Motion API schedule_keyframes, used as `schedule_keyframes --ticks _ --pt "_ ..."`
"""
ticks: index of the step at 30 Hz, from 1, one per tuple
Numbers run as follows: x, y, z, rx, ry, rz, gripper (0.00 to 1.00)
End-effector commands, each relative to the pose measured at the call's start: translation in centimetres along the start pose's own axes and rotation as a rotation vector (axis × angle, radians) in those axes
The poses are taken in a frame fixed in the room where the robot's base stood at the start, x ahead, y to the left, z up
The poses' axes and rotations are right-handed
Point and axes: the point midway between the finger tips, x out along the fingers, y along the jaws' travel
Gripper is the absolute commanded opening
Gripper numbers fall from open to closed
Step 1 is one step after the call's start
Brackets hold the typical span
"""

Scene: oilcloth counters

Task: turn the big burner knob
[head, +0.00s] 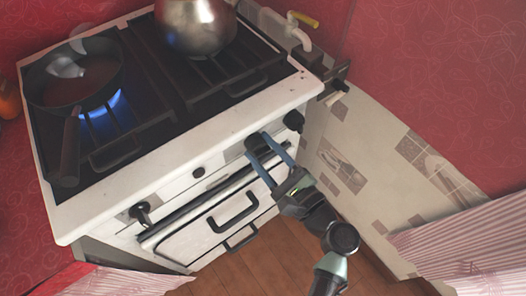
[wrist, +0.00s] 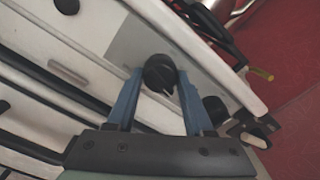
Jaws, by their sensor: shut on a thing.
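The big burner knob (wrist: 160,72) is a round black knob on the white front panel of the stove. In the wrist view it sits between the two blue fingers of my gripper (wrist: 160,84), which are closed on its sides. In the head view my gripper (head: 262,147) reaches the front panel from the lower right, and the dark knob (head: 256,142) shows at the fingertips. The wrist view shows a pale pointer mark on the knob's face, towards the lower right.
Another black knob (head: 293,121) is close to the right of my gripper, and one more (head: 143,211) is at the left. A pan (head: 75,75) stands over a blue flame (head: 101,106). A metal pot (head: 195,27) stands behind. An oven handle (head: 233,211) is below.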

Motion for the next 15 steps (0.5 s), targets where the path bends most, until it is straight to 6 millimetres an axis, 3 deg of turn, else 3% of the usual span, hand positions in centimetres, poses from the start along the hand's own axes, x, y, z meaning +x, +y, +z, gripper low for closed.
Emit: schedule_keyframes --ticks 15 --pt "-0.04 0.0 -0.05 -0.198 0.001 0.0 0.0"
